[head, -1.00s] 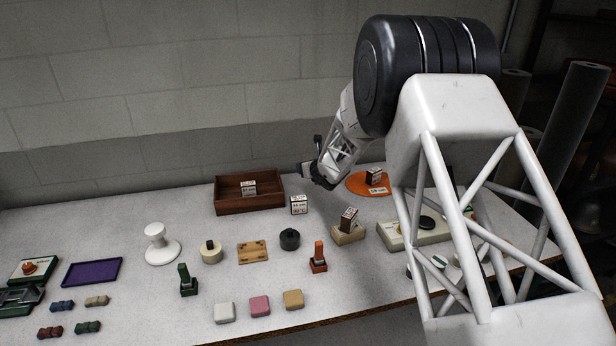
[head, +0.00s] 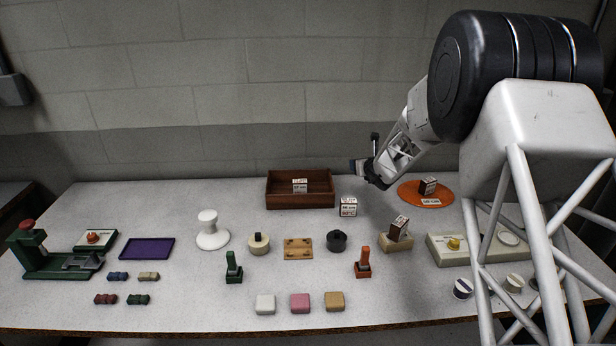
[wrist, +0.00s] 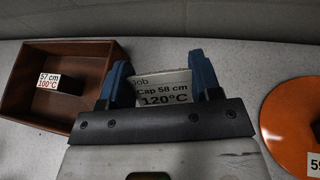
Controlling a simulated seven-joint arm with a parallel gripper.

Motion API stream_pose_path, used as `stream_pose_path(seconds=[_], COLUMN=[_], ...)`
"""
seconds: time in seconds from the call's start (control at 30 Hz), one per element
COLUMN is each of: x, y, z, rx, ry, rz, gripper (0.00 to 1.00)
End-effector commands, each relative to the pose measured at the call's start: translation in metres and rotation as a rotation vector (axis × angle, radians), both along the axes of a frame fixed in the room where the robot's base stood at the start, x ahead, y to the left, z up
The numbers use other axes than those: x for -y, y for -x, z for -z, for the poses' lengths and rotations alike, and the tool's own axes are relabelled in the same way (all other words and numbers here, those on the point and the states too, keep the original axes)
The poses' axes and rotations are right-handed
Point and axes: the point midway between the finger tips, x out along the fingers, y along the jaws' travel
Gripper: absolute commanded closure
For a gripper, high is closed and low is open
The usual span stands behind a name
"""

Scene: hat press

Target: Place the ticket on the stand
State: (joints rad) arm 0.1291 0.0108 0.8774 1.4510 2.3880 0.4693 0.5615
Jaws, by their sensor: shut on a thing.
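The ticket (wrist: 163,82) is a white card in the wrist view, printed "Job Cap 58 cm 120°C". My gripper (wrist: 160,84) is shut on it, with one blue finger at each side edge. In the head view my gripper (head: 359,166) hangs above the back of the table, between the brown tray and the orange disc. A beige block (head: 393,244) on the table, right of centre, bears a tilted dark box with a white label (head: 398,227); I cannot tell whether this block is the stand.
The brown tray (head: 318,202) holds a labelled box. Another labelled box (head: 348,207) stands below my gripper. The orange disc (head: 412,198) carries a dark box. A beige panel (head: 440,253) is at right. A green press (head: 45,262), stamps and coloured blocks fill the front and left.

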Motion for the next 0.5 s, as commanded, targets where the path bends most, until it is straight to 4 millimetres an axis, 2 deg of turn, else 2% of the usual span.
stream_pose_path(seconds=[0.27,0.37,0.5], x=[-0.008,-0.021,-0.049], y=[0.002,0.005,0.014], z=[-0.002,-0.004,-0.010], rx=[0.001,0.001,0.000], ry=[-0.001,0.000,0.001], rz=[-0.017,-0.046,-0.111], gripper=[0.64,0.64,0.64])
